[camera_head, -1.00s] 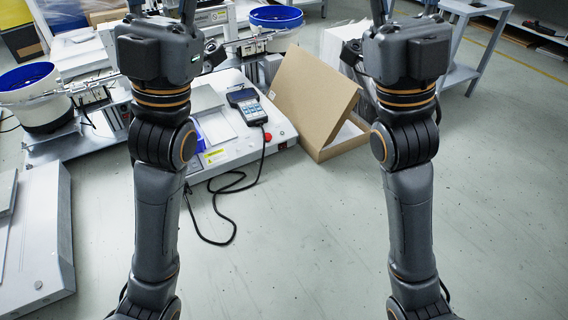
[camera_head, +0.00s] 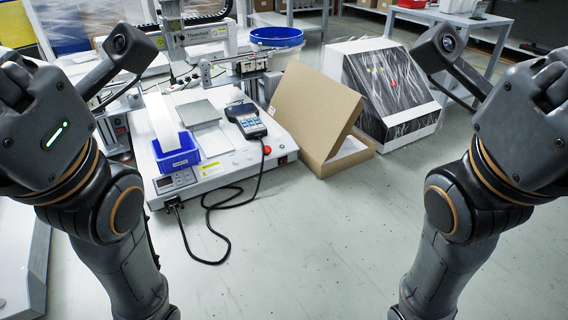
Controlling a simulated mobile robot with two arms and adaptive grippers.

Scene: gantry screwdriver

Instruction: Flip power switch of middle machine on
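The middle machine (camera_head: 225,172) is a white gantry unit on a flat base, left of centre. A small dark switch-like part (camera_head: 283,160) sits on its front face at the right; it may be the power switch, and its position is too small to read. A red button (camera_head: 267,150) is on top near it. A small display panel (camera_head: 176,181) is on the front left. My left arm's wrist is at the left edge and my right arm's wrist at the right edge, both well apart from the machine. The fingers of both grippers are out of the picture.
A handheld controller (camera_head: 247,120) and a blue bin (camera_head: 178,152) sit on the base. A black cable (camera_head: 222,205) loops onto the floor. An open cardboard box (camera_head: 315,105) and a plastic-wrapped machine (camera_head: 390,90) stand to the right.

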